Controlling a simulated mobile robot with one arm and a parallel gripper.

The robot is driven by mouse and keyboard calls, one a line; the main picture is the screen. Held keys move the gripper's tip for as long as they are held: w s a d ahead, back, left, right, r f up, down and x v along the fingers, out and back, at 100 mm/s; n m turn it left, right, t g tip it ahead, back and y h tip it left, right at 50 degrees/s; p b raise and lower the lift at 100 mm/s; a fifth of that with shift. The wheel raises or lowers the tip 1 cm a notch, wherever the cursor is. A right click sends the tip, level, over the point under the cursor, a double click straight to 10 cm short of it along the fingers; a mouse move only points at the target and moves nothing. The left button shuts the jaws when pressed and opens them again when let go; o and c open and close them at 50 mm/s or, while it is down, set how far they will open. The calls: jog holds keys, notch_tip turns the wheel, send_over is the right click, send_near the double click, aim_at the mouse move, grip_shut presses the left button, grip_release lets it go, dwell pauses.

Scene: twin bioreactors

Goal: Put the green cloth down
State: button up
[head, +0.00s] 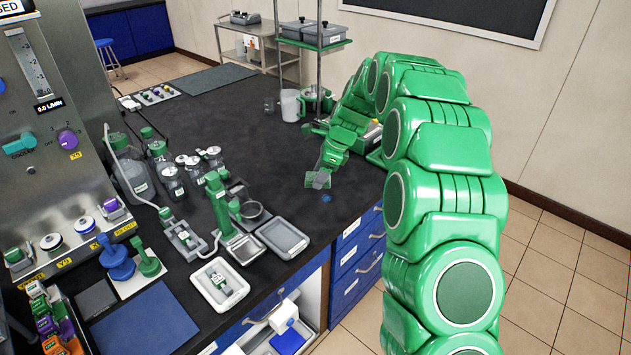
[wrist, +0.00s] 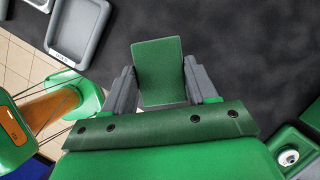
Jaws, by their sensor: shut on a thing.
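The green cloth (wrist: 159,70) is a small flat green piece. In the wrist view it sits between the two grey fingers of my gripper (wrist: 160,88), which is shut on it. In the head view my gripper (head: 321,180) is over the right part of the black bench top, near its front edge, and the cloth (head: 311,181) shows as a small green patch at the fingertips. I cannot tell whether the cloth touches the bench.
The black bench top (head: 255,125) is clear behind and left of my gripper. A grey tray (head: 283,237) lies to the front left, also in the wrist view (wrist: 78,28). A small blue item (head: 326,198) lies near the gripper. A white jug (head: 290,105) stands behind.

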jog(key=w+a+r+m+t, duration=0.1)
jog(key=w+r+m, duration=0.3)
jog(key=w, duration=0.1)
send_near(306, 168)
jog(key=shift+s+a+r, duration=0.15)
jog(key=shift+s+a, duration=0.3)
jog(key=shift+a, duration=0.1)
jog(key=shift+s+a+r, duration=0.15)
jog(key=shift+s+a, duration=0.25)
jog(key=shift+a, duration=0.15)
jog(key=shift+w+a+f, duration=0.1)
jog(key=shift+w+f, duration=0.3)
jog(key=shift+f, duration=0.35)
jog(key=shift+w+a+f, duration=0.1)
jog(key=shift+w+f, duration=0.55)
jog(key=shift+w+f, duration=0.15)
jog(key=shift+w, duration=0.05)
jog(key=shift+f, duration=1.55)
jog(key=shift+f, duration=0.4)
